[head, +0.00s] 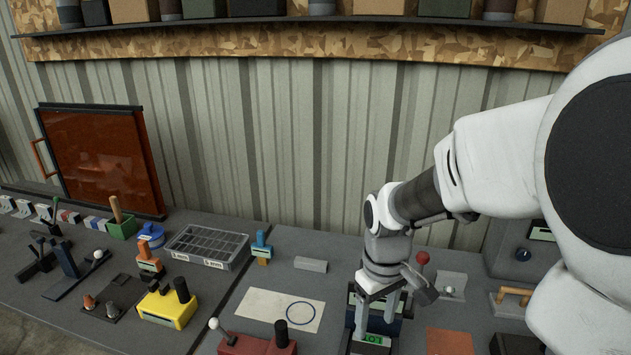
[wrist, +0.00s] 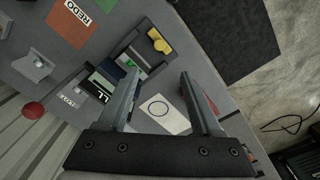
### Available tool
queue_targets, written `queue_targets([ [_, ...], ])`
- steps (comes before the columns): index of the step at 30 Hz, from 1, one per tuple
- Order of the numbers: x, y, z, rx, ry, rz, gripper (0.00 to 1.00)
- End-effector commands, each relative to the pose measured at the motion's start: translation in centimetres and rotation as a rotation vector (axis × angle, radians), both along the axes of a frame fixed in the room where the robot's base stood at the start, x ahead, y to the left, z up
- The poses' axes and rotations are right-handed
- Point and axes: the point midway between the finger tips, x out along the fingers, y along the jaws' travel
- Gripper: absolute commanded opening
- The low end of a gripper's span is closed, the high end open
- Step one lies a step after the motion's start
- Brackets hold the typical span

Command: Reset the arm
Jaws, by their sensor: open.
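My gripper (head: 375,318) hangs from my white arm at the right of the head view, pointing down over the bench. Its two fingers are apart, with nothing seen held between them. In the wrist view my gripper (wrist: 160,82) shows both fingers spread. In the wrist view the green label (wrist: 131,66) shows near the left fingertip.
A white sheet with a blue circle (head: 262,306) lies left of my gripper. A red-knobbed lever (head: 422,258) stands close right. Left are a yellow box (head: 168,309), a grey compartment tray (head: 238,262) and an orange panel (head: 95,150). A shelf (head: 330,18) runs above.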

Motion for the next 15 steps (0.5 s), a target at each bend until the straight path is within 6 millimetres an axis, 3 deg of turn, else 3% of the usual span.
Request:
queue_targets([
  [9,-3.8,-0.4,6.6,-0.026,-0.178,-0.159,0.66],
  [15,-7.0,-0.5,9.9,0.005,-0.300,-0.274,0.66],
])
